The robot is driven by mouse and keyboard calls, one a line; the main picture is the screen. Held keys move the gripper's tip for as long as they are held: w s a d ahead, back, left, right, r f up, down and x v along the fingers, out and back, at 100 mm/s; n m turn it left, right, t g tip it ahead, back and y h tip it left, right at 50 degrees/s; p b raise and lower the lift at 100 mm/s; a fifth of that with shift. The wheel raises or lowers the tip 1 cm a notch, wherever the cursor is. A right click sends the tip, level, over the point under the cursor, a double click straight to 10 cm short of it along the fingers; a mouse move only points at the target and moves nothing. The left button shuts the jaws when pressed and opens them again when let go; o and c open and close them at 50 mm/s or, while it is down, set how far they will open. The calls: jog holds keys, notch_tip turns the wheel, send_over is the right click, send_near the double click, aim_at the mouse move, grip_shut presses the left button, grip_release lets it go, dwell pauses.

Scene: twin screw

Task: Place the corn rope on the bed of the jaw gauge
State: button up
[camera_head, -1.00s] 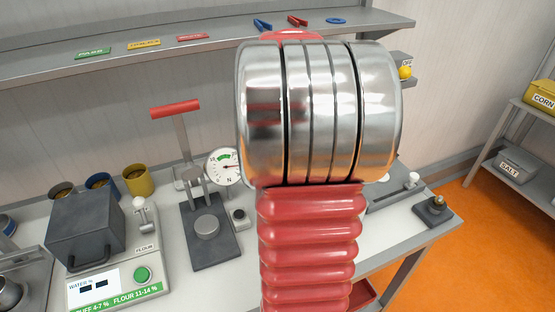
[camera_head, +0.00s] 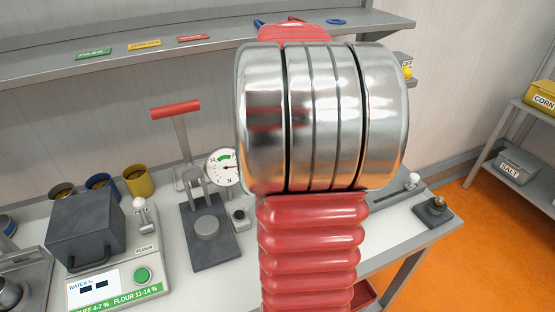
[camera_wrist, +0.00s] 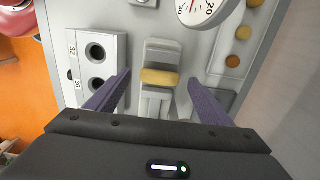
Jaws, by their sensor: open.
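A short yellow piece, which looks like the corn rope (camera_wrist: 158,77), lies across a light grey slotted device (camera_wrist: 157,104) in the wrist view. This device looks like the jaw gauge, and the piece appears to rest on it. My gripper (camera_wrist: 159,80) is open, with one purple finger on each side of the yellow piece. I see gaps between both fingers and the piece. The head view does not show the rope or my gripper; my own arm blocks the middle of the bench there. A grey device (camera_head: 413,181) shows partly behind the arm on the right.
In the head view, a lever press (camera_head: 207,228), a FLOUR/WATER meter (camera_head: 118,285) and cups (camera_head: 138,181) stand left.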

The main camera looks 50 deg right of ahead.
notch_tip(320, 180, up, 9)
dwell(0.4)
dwell(0.9)
